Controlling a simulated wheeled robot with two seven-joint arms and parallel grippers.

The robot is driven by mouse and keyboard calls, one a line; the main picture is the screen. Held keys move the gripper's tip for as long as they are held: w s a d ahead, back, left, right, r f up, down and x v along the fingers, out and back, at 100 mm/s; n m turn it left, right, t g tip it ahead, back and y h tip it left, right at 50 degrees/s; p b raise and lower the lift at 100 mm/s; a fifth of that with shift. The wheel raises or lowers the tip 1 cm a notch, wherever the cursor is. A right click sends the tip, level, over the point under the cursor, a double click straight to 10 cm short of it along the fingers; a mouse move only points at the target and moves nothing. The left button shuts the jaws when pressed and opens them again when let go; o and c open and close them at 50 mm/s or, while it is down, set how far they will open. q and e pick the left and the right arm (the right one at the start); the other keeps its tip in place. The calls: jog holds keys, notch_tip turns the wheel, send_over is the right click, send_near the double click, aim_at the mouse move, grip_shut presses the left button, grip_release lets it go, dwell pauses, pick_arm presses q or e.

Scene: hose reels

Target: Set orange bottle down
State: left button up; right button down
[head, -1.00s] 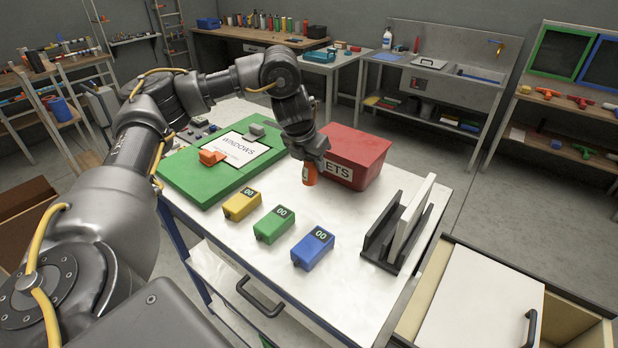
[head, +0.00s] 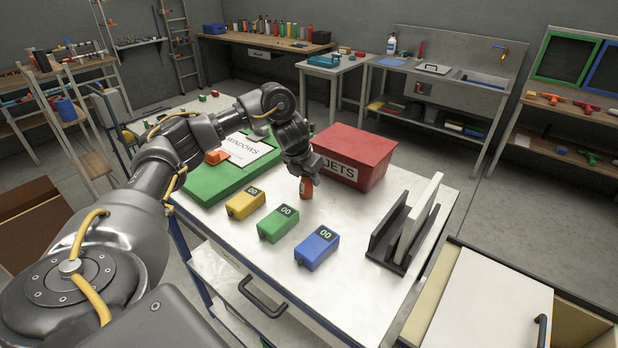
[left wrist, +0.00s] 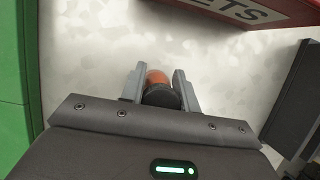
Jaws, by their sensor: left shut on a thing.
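The orange bottle (head: 306,187) is upright at the white cart top (head: 345,215), in front of the red box. I cannot tell for sure whether its base touches the surface. My left gripper (head: 305,177) comes down from above and is shut on its upper part. In the left wrist view the bottle (left wrist: 157,78) shows its dark cap and orange body between the two fingers (left wrist: 159,90). My right gripper is not in view.
A red box (head: 355,150) stands just behind the bottle. Yellow (head: 245,203), green (head: 278,223) and blue (head: 316,247) counters sit in front. A green board (head: 205,185) lies left. A black rack (head: 390,240) with a white panel stands right. Bare cart top lies between bottle and rack.

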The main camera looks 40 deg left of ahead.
pick_arm(q)
jog(key=shift+d, duration=0.1)
jog(key=o, duration=1)
jog(key=shift+r, duration=0.4)
jog(key=p+v, duration=0.3)
jog(key=v, duration=0.8)
jog(key=shift+s+r, duration=0.15)
jog(key=shift+s, duration=0.15)
